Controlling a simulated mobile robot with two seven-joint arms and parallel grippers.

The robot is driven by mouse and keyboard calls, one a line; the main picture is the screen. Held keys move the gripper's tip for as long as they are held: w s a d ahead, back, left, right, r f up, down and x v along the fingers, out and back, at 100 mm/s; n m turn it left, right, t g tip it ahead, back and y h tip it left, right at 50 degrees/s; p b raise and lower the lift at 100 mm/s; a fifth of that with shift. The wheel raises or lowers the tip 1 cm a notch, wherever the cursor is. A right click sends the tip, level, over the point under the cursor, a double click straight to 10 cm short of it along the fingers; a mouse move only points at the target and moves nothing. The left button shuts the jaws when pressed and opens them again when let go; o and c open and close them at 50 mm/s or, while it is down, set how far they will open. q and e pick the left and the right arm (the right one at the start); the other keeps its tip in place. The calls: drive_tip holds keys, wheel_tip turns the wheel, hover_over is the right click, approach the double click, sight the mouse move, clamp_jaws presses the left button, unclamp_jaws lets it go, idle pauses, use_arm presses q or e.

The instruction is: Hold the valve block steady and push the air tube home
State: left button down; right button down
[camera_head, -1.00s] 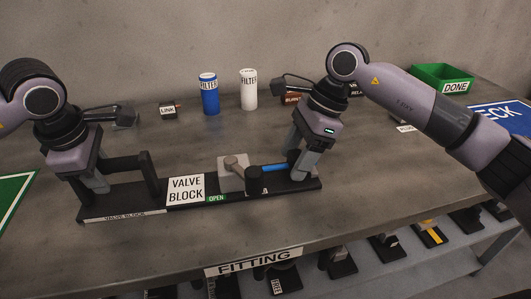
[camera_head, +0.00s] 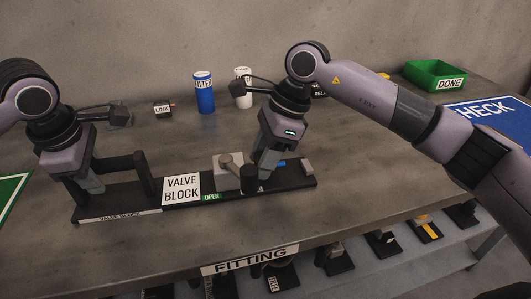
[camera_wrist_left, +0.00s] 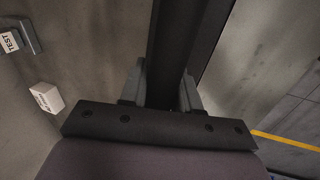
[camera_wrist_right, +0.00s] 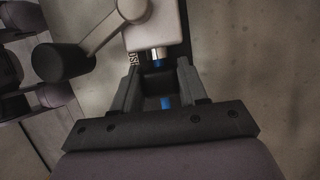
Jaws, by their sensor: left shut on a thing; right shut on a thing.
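The valve block is a pale grey body (camera_head: 226,180) on a long black base (camera_head: 203,199), with a lever ending in a black knob (camera_head: 250,178) and a green OPEN label. My left gripper (camera_head: 96,184) is shut on the black bar at the base's left end; its fingers flank the dark bar (camera_wrist_left: 178,60) in the left wrist view. My right gripper (camera_head: 261,172) is shut on the blue air tube (camera_head: 281,163), just right of the block. In the right wrist view, a little blue tube (camera_wrist_right: 158,65) shows between the fingers and a metallic fitting (camera_wrist_right: 157,53) on the block. Seating depth is unclear.
A small grey block (camera_head: 309,167) stands at the base's right end. A blue filter (camera_head: 205,94), a white filter (camera_head: 243,92) and a LINK part (camera_head: 163,110) stand behind. A green DONE bin (camera_head: 432,75) is at the back right.

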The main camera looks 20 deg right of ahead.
drive_tip(key=shift+a, duration=0.3)
drive_tip(key=c, duration=0.7)
unclamp_jaws()
drive_tip(key=shift+d+r, duration=0.2)
drive_tip(key=shift+r, duration=0.1)
drive_tip(key=v, duration=1.1)
drive_tip(key=shift+s+d+r, duration=0.1)
drive_tip(key=shift+r, duration=0.1)
